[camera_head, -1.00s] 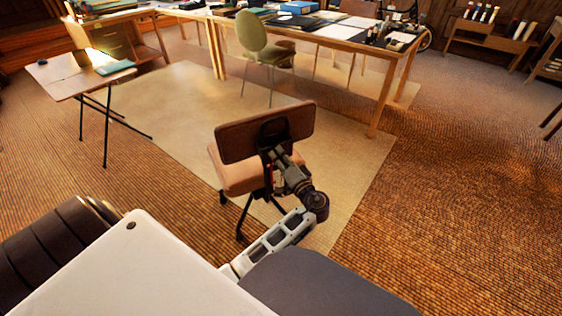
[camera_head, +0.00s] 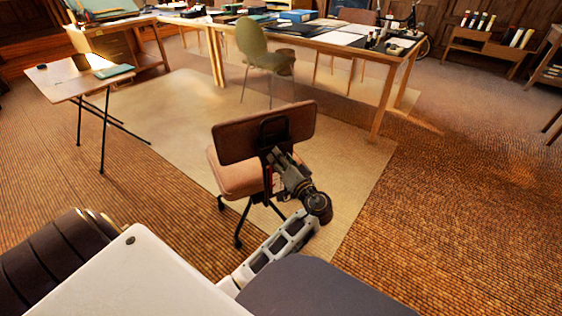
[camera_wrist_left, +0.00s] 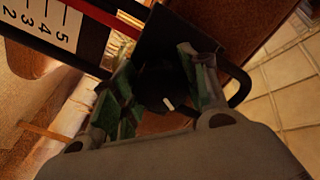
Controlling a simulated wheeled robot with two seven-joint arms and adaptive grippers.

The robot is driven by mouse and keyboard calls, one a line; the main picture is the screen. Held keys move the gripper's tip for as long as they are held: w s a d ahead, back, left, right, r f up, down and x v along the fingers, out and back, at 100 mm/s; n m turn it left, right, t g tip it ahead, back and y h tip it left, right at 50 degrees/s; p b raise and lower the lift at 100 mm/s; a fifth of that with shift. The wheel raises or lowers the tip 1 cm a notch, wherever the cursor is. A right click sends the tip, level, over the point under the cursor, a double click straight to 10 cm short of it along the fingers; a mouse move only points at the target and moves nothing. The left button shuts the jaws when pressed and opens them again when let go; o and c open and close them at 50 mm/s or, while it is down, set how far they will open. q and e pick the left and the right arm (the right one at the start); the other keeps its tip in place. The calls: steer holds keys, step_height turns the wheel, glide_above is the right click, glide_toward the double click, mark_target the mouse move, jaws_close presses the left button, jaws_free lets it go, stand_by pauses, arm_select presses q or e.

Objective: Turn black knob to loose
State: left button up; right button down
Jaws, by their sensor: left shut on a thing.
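The black knob (camera_wrist_left: 152,88) with a white pointer mark sits between the fingers of my left gripper (camera_wrist_left: 160,88) in the left wrist view. My left gripper is shut on it. A dark plate (camera_wrist_left: 168,38) lies behind the knob. In the head view my left gripper (camera_head: 277,162) is at the back of the wooden swivel chair (camera_head: 235,142), just below its backrest, and hides the knob there. My right gripper is not in view.
A scale with numbers (camera_wrist_left: 40,22) and a red strip (camera_wrist_left: 104,17) lie beside the knob. A small folding table (camera_head: 70,83) stands at the left. A long desk (camera_head: 375,52) and a green chair (camera_head: 252,42) stand behind. The floor at the right is clear.

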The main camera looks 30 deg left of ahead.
arm_select(q)
steer(key=o, duration=1)
steer(key=shift+o, duration=0.2)
steer(key=shift+r, duration=0.15)
step_height(320, 180, up, 10)
steer(key=shift+f, duration=0.15)
stand_by(0.6)
